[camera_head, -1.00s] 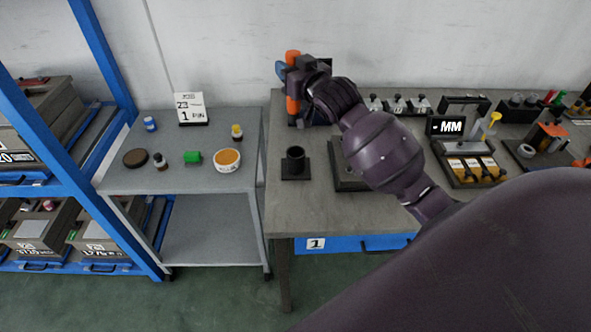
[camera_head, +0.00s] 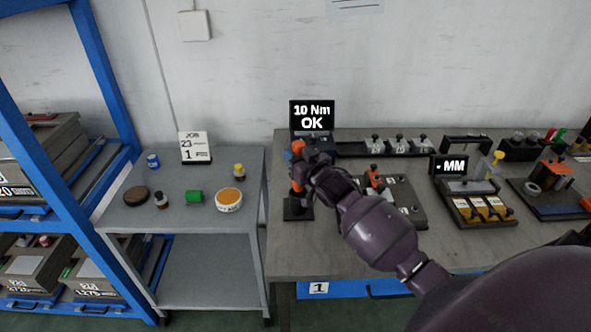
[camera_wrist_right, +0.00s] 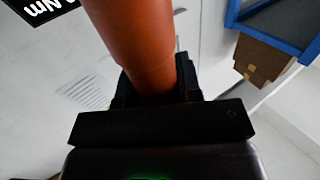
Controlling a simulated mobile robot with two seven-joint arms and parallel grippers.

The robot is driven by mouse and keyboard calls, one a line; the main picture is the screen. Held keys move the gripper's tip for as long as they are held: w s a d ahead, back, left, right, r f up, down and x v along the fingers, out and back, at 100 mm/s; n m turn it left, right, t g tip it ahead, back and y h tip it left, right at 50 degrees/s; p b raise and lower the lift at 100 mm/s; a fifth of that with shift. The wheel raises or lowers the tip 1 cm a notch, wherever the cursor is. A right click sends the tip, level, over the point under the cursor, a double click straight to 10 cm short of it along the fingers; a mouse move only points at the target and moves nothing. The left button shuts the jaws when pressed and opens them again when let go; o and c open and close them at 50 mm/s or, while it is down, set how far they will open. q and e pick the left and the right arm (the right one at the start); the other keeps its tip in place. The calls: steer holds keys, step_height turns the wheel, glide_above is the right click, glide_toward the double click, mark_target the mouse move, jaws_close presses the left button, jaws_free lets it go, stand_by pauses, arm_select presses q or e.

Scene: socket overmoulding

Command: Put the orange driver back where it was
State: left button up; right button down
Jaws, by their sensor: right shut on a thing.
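The orange driver (camera_head: 298,173) is upright in my right gripper (camera_head: 310,158) at the left end of the workbench. In the right wrist view its orange body (camera_wrist_right: 138,45) passes between the two dark fingers (camera_wrist_right: 155,92). The gripper is shut on it. A black stand with a square base (camera_head: 297,210) is directly below the driver in the head view. I cannot tell whether the driver's lower end is inside the stand or just above it. My left gripper is not in view.
A display reading "10 Nm OK" (camera_head: 312,116) stands behind the gripper. A grey side table (camera_head: 180,217) with small containers stands to the left.

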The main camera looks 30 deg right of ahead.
steer(key=shift+f, duration=2.3)
steer(key=shift+f+b, duration=0.1)
steer(key=shift+b, duration=0.2)
steer(key=c, duration=0.8)
jaws_free()
steer(key=shift+s, duration=0.1)
steer(key=s, duration=1.1)
steer(key=shift+s, duration=0.4)
